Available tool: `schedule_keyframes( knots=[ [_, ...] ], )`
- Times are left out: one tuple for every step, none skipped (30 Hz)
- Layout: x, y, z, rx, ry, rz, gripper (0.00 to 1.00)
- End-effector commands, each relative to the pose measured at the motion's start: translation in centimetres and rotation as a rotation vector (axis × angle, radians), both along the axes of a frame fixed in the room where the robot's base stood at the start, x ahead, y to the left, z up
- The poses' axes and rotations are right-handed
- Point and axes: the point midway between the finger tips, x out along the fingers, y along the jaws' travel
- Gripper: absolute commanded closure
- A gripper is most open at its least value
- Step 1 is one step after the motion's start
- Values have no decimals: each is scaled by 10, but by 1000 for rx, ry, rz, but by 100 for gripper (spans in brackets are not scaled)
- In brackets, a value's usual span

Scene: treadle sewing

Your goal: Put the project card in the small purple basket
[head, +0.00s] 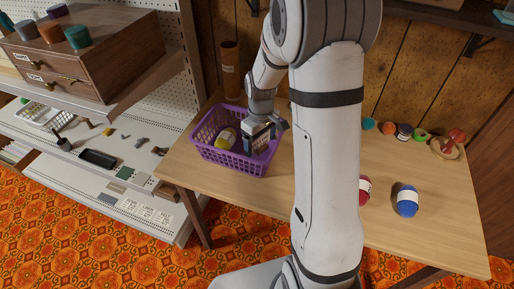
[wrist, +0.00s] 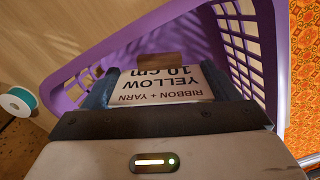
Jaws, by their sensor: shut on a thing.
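The small purple basket (head: 236,165) stands on the wooden table, with a yellow yarn ball (head: 226,138) with a white label inside it. My gripper (head: 258,145) points down at the right part of the basket, its fingers partly hidden by the basket wall. In the wrist view my gripper (wrist: 155,85) is shut on the project card (wrist: 160,88), a pale card printed "RIBBON + YARN YELLOW 10 cm". The card is between the fingers, within the basket's rim (wrist: 120,40). Whether it touches the basket floor cannot be told.
A red yarn ball (head: 364,190) and a blue one (head: 407,201) lie on the table's right side. Several small spools and a wooden bowl (head: 446,148) stand along its back. A shelf with a drawer box (head: 95,55) stands at the left.

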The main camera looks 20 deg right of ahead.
Motion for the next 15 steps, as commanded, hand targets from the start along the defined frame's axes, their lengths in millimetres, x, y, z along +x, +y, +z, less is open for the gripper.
schedule_keyframes(
  knots=[
    [-1, 0, -8, 0, 4, 0, 40],
    [-1, 0, -12, 0, 4, 0, 40],
    [-1, 0, -18, 1, 5, 0, 40],
    [-1, 0, -23, 1, 5, 0, 40],
    [-1, 0, -27, 0, 4, 1, 40],
    [-1, 0, -31, 0, 4, 1, 40],
    [-1, 0, -32, 1, 3, 1, 40],
    [0, 1, -33, 0, 1, 1, 40],
    [0, 1, -32, 0, 0, 1, 40],
    [0, 1, -32, 0, 0, 1, 40],
    [0, 1, -32, 0, 0, 1, 40],
    [0, 1, -32, 0, 0, 1, 40],
    [0, 1, -32, 0, 0, 1, 40],
    [0, 1, -32, 0, 0, 1, 40],
    [0, 1, -33, 0, 1, 1, 40]
  ],
)
